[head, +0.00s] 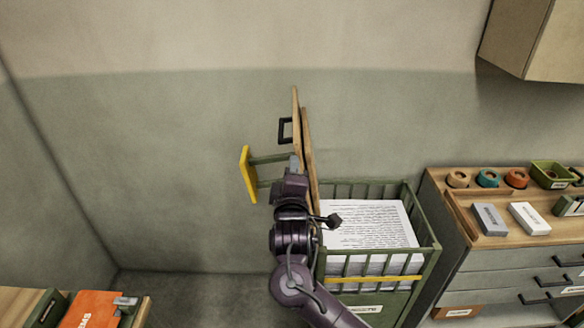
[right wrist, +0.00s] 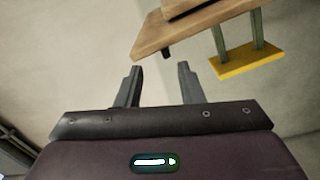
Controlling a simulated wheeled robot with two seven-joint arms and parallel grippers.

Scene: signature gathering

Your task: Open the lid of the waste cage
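The green waste cage (head: 432,245) stands right of centre in the head view, with stacked printed paper showing inside. Its wooden lid (head: 308,150) stands raised, nearly upright and tipped slightly left, at the cage's left side. A dark handle (head: 285,130) is on the lid's left face. My right gripper (head: 294,164) is by the lid, below the handle; the arm hides the lid's lower part. In the right wrist view, the gripper (right wrist: 160,82) has its fingers apart with nothing between them, and the lid (right wrist: 190,32) is beyond them. My left gripper is not in view.
A yellow pad (head: 248,174) on green bars is left of the lid; it also shows in the right wrist view (right wrist: 250,60). A drawer cabinet (head: 500,260) stands close right of the cage. An orange item (head: 90,310) lies at lower left. The floor left of the cage is clear.

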